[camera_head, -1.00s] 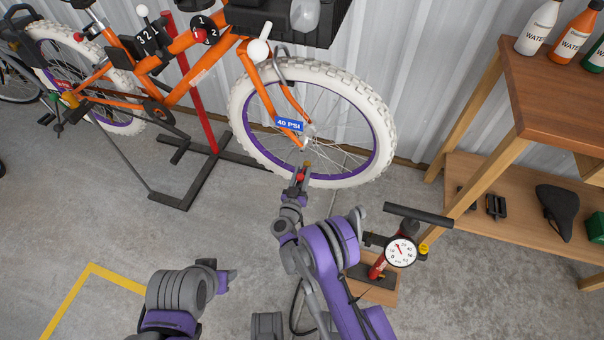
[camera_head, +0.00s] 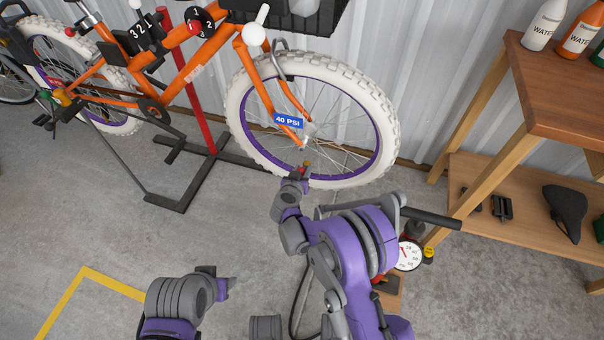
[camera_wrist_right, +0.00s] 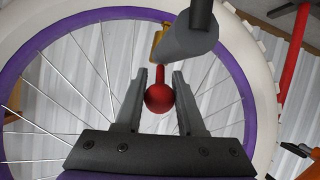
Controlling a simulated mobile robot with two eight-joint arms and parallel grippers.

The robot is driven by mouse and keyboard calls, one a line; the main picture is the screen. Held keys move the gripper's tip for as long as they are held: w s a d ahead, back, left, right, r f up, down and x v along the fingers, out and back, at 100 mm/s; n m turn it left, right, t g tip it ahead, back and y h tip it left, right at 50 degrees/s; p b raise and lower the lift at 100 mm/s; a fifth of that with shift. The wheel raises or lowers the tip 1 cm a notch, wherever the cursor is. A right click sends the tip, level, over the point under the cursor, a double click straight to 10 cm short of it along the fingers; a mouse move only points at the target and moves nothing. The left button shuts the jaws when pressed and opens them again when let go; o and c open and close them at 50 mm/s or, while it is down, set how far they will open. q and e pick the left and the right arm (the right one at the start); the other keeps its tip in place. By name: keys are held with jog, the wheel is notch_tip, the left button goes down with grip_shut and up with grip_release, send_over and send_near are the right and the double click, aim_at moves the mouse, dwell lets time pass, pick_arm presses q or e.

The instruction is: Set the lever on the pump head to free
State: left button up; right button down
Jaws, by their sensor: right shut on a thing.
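The pump head (camera_wrist_right: 190,40) is a grey cylinder at the wheel's valve, with a brass-coloured piece beside it in the right wrist view. Its lever (camera_wrist_right: 159,98) is a short red stem with a red ball, pointing toward the wrist camera. My right gripper (camera_wrist_right: 159,82) has its fingers on both sides of the ball and is shut on it. In the head view this gripper (camera_head: 304,172) is at the lower part of the white-tyred front wheel (camera_head: 240,118), and the lever is tiny there.
The floor pump's gauge (camera_head: 409,255) and handle (camera_head: 432,218) stand partly hidden behind my right arm. A wooden workbench (camera_head: 565,105) with a lower shelf is at the right. The red stand post (camera_head: 190,85) holds the bike. A "40 PSI" tag (camera_head: 288,121) hangs at the wheel.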

jog(key=shift+w+d+r+g+y+b, duration=0.15)
jog(key=shift+g+y+b, duration=0.15)
jog(key=shift+g, duration=0.35)
jog(key=shift+w+a+r+g+y+b, duration=0.1)
jog(key=shift+w+g+y+b, duration=0.15)
jog(key=shift+g, duration=0.4)
jog(key=shift+s, duration=0.1)
jog(key=c, duration=0.5)
grip_release()
jog(key=p+v, duration=0.2)
jog(key=v, duration=0.8)
jog(key=shift+s+r, duration=0.2)
jog(key=shift+r, duration=0.1)
